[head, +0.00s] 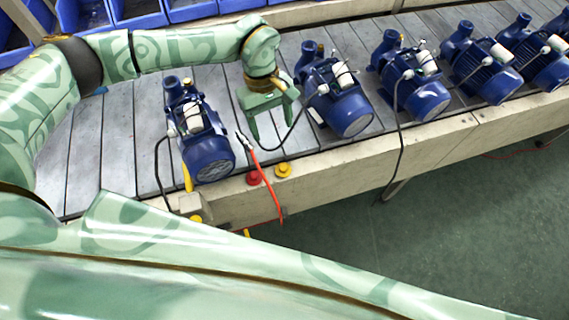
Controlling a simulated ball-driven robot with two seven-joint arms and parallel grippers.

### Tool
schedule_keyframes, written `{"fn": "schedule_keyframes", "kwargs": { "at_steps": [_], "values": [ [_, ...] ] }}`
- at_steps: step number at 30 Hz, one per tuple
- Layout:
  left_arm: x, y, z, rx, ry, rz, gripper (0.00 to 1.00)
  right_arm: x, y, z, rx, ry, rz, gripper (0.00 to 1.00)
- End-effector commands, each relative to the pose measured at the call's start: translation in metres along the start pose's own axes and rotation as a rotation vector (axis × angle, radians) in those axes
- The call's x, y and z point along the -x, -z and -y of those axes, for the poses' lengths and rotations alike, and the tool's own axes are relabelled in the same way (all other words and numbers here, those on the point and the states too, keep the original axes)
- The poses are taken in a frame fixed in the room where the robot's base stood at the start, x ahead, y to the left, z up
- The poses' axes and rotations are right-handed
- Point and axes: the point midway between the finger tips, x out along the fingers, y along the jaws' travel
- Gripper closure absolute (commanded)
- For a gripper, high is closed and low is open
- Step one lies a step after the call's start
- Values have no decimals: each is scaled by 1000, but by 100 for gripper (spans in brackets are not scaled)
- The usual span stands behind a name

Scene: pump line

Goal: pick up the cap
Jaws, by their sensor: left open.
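My left gripper (272,125) hangs over the grey slatted conveyor (118,150), between the leftmost blue pump (205,150) and the second blue pump (343,108). Its fingers point down and are apart, with no object seen held between them. I cannot tell for certain which thing is the cap. A small round red piece (254,177) and a small round yellow piece (284,170) sit side by side at the conveyor's front edge, below the gripper and apart from it. My right gripper is not in view.
Several more blue pumps (414,88) stand along the conveyor to the right, with black cables hanging from them. A red cable (265,180) with a clip runs over the front edge. Blue bins (137,12) line the back. The green floor (450,200) in front looks clear.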

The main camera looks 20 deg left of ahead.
Motion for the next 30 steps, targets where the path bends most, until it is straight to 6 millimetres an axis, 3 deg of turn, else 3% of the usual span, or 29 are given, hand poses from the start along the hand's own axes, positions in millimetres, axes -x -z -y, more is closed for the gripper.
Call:
{"fn": "schedule_keyframes", "kwargs": {
  "at_steps": [3,9,16,24,30],
  "values": [
    [-34,-2,0,1,2,8,35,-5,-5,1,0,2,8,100],
    [-76,-2,-1,2,-1,7,35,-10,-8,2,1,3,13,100],
    [-96,-3,-2,1,-3,7,35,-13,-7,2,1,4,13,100],
    [-137,-3,-5,1,-3,8,35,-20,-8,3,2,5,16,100],
    [-142,-2,-5,0,-4,5,35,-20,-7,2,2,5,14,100]
  ]
}}
